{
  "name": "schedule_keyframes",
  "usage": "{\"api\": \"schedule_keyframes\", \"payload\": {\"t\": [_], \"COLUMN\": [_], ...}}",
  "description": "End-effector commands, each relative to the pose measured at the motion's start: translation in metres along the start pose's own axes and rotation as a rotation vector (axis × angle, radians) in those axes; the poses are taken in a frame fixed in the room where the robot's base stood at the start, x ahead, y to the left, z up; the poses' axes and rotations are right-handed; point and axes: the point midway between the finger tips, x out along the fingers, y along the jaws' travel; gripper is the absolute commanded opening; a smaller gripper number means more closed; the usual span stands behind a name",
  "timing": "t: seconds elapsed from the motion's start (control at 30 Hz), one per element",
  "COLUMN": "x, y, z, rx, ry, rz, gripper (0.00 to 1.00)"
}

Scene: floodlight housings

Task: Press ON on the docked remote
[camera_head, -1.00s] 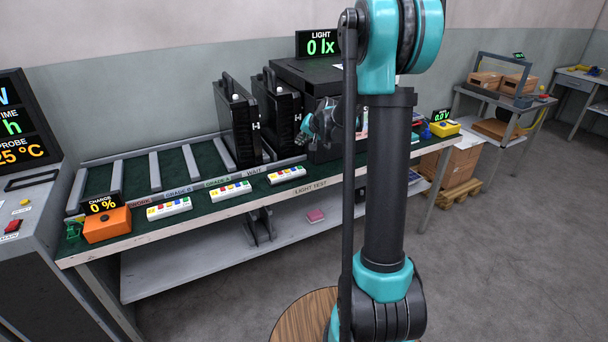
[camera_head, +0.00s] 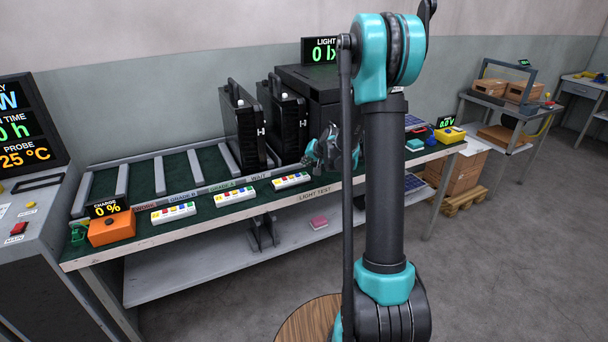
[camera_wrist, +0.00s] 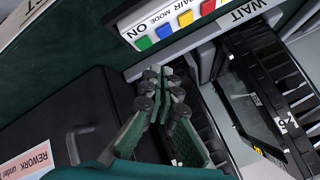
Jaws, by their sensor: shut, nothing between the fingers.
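A white remote (camera_wrist: 152,24) with green, blue, yellow and red buttons lies at the top of the wrist view. The printed word ON sits beside its green button (camera_wrist: 143,43). It appears to be the rightmost remote (camera_head: 290,181) on the bench front in the head view, below the WAIT label. My gripper (camera_wrist: 162,74) is shut and empty. Its fingertips point towards the green-button end and look short of it; the exact gap cannot be told. In the head view my gripper (camera_head: 318,160) is just right of that remote, partly hidden by my arm.
Two more remotes (camera_head: 173,212) (camera_head: 235,196) lie farther left along the bench edge. Black floodlight housings (camera_head: 243,125) stand behind, beside a large black box (camera_head: 315,90). An orange charger (camera_head: 111,228) reads 0 %; the light display (camera_head: 320,50) reads 0 lx.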

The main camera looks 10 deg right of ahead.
Motion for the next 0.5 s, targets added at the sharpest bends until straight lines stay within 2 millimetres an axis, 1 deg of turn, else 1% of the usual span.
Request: {"api": "schedule_keyframes", "payload": {"t": [0.03, 0.2, 0.5], "x": [0.0038, 0.0102, 0.0119], "y": [0.0025, 0.0074, 0.0088], "z": [0.0021, 0.0073, 0.0088], "rx": [0.0, 0.0, 0.0], "ry": [0.0, 0.0, 0.0], "rz": [0.0, 0.0, 0.0], "gripper": [0.0, 0.0, 0.0]}}
